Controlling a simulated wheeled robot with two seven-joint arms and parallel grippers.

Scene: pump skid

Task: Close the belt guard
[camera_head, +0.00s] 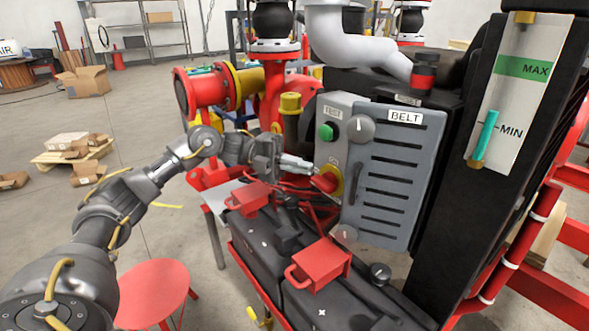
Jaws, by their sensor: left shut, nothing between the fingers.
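The belt guard (399,150) is a grey slotted panel with a white BELT label (405,117) and a dark handle (353,184) near its left side. It stands upright on the front of the black machine, right of centre. I cannot tell whether there is a gap behind it. My left gripper (309,166) is shut and empty. It points right, just left of the guard, with its tips close to a red knob on a yellow plate (338,183). I cannot tell whether they touch it. My right gripper is out of view.
A grey control box with a green button (326,132) adjoins the guard's left side. Below lie black cases with red boxes (321,262) on top. A red stool (152,292) stands at lower left. Red pipework (277,95) rises behind my gripper.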

